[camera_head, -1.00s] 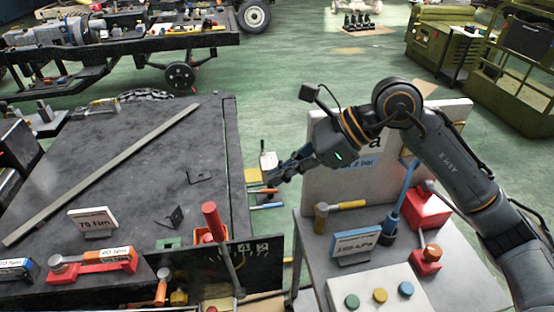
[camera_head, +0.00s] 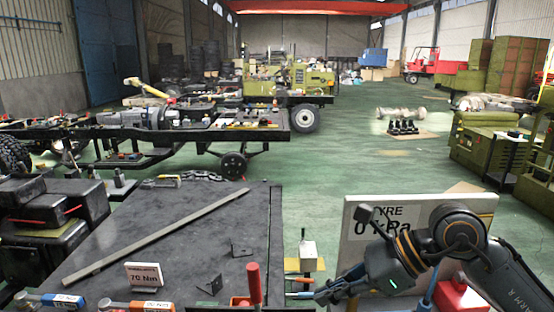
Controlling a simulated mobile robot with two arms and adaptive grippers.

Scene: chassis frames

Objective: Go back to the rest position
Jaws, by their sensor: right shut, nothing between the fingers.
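My right gripper (camera_head: 318,294) is at the lower right, shut and empty, its blue-grey fingers pointing left. It is in the gap between the dark workbench (camera_head: 150,245) and the white board (camera_head: 352,215) marked "TYRE 0 kPa". My right arm comes in from the lower right, in front of the board, and hides part of its text. My left gripper and left arm are not in view.
A long grey bar (camera_head: 155,237), small black brackets (camera_head: 241,248) and a "70 Nm" sign (camera_head: 145,275) lie or stand on the bench. A red-handled tool (camera_head: 254,283) stands at its front edge. A dark chassis frame stands behind. Green floor (camera_head: 350,165) is open beyond.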

